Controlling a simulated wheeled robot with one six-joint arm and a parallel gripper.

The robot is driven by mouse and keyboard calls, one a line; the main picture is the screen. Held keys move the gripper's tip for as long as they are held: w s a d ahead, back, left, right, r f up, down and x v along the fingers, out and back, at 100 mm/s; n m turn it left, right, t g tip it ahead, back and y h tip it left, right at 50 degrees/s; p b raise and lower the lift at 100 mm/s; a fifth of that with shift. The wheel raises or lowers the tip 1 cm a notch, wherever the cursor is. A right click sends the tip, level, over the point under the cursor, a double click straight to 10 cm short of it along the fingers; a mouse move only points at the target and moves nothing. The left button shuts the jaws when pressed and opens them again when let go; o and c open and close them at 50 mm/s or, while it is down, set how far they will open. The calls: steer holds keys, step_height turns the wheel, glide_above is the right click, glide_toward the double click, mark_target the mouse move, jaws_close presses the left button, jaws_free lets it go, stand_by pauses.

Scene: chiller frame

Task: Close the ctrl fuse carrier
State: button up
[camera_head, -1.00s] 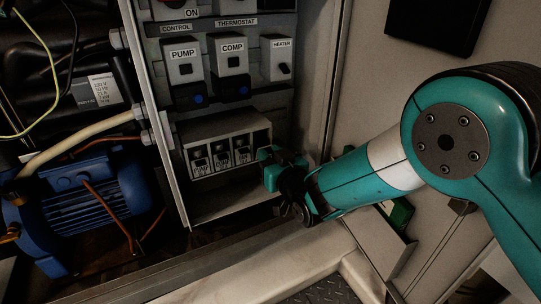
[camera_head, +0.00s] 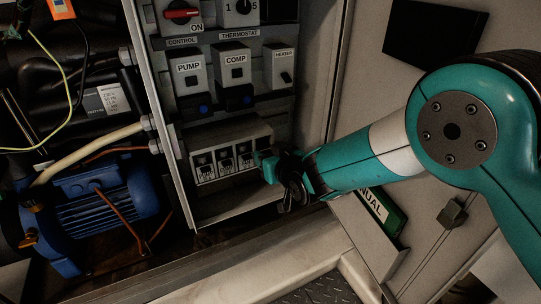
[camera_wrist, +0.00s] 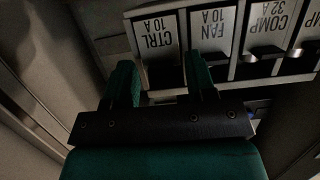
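The ctrl fuse carrier (camera_wrist: 157,40) has a white face marked CTRL 10A, upside down in the wrist view. It is the end carrier at the left there. My gripper (camera_wrist: 163,75) is open, with one green finger on each side of the carrier's lower part. A dark gap shows between the fingers; I cannot tell whether they touch the carrier or how far it is tilted. In the head view my gripper (camera_head: 267,166) is at the right end of the fuse row and hides the ctrl carrier there.
Beside it are the fan carrier (camera_wrist: 212,32), the comp carrier (camera_wrist: 266,30) and a partly cut-off carrier. Above the fuse block (camera_head: 228,136) are the pump (camera_head: 188,70), comp (camera_head: 235,62) and heater (camera_head: 282,66) modules. The cabinet side wall is close on the right.

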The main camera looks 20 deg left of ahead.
steer(key=p+v, duration=0.1)
steer(key=v, duration=1.6)
steer(key=shift+d, duration=0.25)
steer(key=shift+r, duration=0.1)
